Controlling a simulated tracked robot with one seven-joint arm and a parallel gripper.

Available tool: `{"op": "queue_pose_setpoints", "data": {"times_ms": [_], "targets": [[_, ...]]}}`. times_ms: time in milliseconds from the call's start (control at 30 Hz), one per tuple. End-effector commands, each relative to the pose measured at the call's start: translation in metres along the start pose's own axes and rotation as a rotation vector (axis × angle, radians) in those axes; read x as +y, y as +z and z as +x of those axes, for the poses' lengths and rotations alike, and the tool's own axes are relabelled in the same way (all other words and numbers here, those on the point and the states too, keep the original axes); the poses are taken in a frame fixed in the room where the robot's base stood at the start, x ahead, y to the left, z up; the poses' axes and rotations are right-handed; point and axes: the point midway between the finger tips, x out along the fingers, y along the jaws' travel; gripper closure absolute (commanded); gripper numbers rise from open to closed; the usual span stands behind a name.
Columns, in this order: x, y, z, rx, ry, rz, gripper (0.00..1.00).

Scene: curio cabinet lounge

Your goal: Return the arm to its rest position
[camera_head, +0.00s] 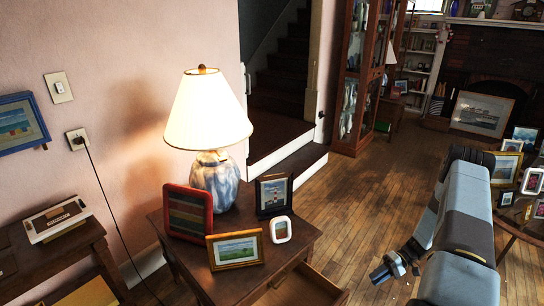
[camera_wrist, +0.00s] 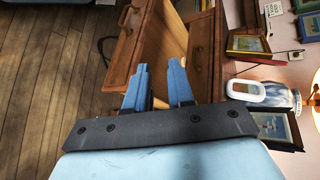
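My arm (camera_head: 465,215), pale blue and grey, reaches in from the right side of the head view. My gripper (camera_head: 380,272) hangs over the wooden floor, to the right of the small side table (camera_head: 265,285). In the wrist view the two blue fingers of my gripper (camera_wrist: 160,68) stand apart with a clear gap and nothing between them. Behind them the side table's wooden drawer (camera_wrist: 170,35) is pulled open; its front part also shows in the head view (camera_head: 308,287). The rest of the drawer is cut off there.
A lit lamp (camera_head: 208,120) and several picture frames, including a gold one (camera_head: 235,250), stand on the side table. More frames stand on a table (camera_head: 525,228) right of my arm. Bare wooden floor (camera_head: 375,190) lies between. A glass cabinet (camera_head: 355,75) stands farther back.

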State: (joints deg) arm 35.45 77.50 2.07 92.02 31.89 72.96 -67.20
Motion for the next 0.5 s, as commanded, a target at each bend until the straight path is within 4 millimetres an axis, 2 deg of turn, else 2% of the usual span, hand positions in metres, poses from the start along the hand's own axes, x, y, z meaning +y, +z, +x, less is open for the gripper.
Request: {"op": "queue_pose_setpoints", "data": {"times_ms": [33,200,500], "targets": [[-0.016,-0.004,-0.011,-0.005,0.029,-0.002,0.77],[-0.063,-0.009,-0.04,-0.02,0.121,0.006,0.77],[-0.151,-0.011,-0.079,-0.028,0.28,0.015,0.77]]}}
